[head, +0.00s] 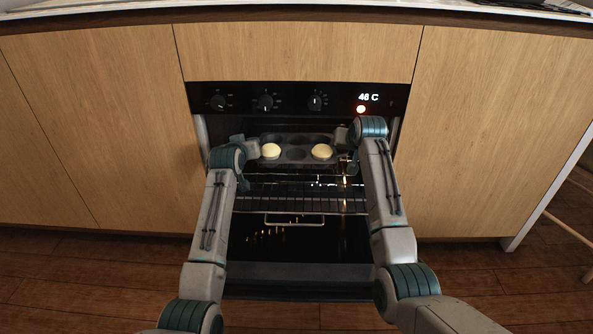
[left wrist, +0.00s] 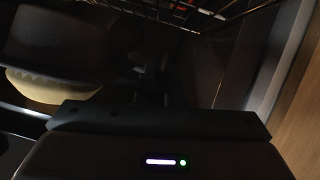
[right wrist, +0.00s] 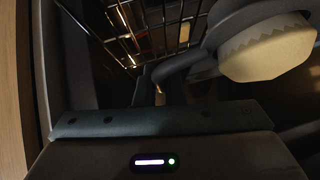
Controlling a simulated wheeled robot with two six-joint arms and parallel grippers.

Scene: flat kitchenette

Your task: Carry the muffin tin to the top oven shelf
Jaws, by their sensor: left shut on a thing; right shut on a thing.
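The dark muffin tin (head: 297,154) is in the oven's mouth, with two pale muffins (head: 271,151) (head: 321,151) in its cups. My left gripper (head: 251,146) is shut on the tin's left end. My right gripper (head: 342,138) is shut on its right end. A muffin (left wrist: 50,86) shows at the left of the left wrist view. Another muffin (right wrist: 268,50) sits in a tin cup in the right wrist view. A wire oven shelf (head: 300,193) shows below the tin. Whether the tin touches a shelf cannot be told.
The oven door (head: 300,240) is folded down towards me, below the shelf. The control panel (head: 290,98), with knobs and a lit display, lies just above the tin. Wooden cabinet fronts (head: 100,120) (head: 490,120) flank the oven closely. Wire bars (right wrist: 130,45) show in the right wrist view.

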